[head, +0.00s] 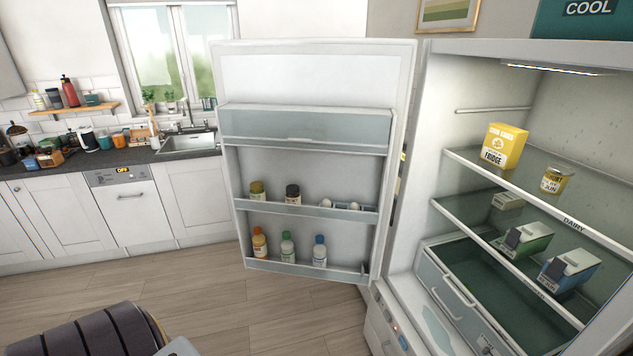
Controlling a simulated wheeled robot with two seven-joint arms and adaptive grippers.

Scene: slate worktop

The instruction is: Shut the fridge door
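The white fridge door (315,85) stands wide open in the head view, swung out to the left of the fridge. Its inner side faces me, with a covered upper bin and two lower shelves holding several bottles, jars and eggs. The lit fridge (436,180) is on the right, with its hinge edge next to the door. A ribbed dark part of my own arm (90,335) shows at the bottom left, well apart from the door. Neither of my grippers is in view.
Inside the fridge are a yellow box (504,146), a yellow jar (556,179), cartons and a pulled-out-looking drawer (470,290). White cabinets, a worktop and a sink (188,143) line the back left. The wooden floor (200,285) before the door is clear.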

